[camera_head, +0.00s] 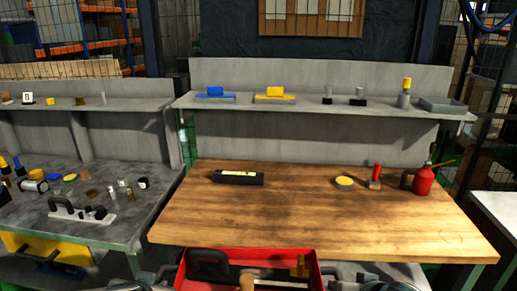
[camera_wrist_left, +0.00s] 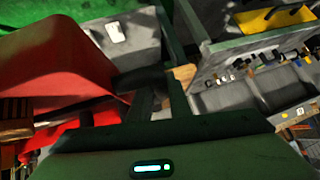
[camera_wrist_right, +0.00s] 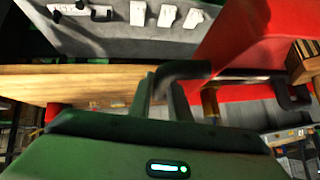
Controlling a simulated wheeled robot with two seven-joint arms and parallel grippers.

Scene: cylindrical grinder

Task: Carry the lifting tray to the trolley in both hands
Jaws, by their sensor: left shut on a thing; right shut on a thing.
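The red lifting tray (camera_head: 265,254) is at the bottom middle of the head view, in front of the wooden bench, its near part cut off by the frame edge. Several things lie in it, among them a brass-coloured piece (camera_head: 300,268) and a wooden handle (camera_head: 247,282). My left gripper (camera_wrist_left: 152,95) is shut on a black handle at the tray's side, and the red wall (camera_wrist_left: 60,65) shows beside it. My right gripper (camera_wrist_right: 168,98) is shut on the other black handle (camera_wrist_right: 188,68), beside the red wall (camera_wrist_right: 240,38). I cannot make out the trolley.
The wooden bench (camera_head: 320,215) is straight ahead, with a black block (camera_head: 238,178), a yellow-topped tin (camera_head: 344,182) and a red oil can (camera_head: 423,180). A grey bench (camera_head: 120,235) with several small parts stands left. A pale table (camera_head: 500,215) is at right.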

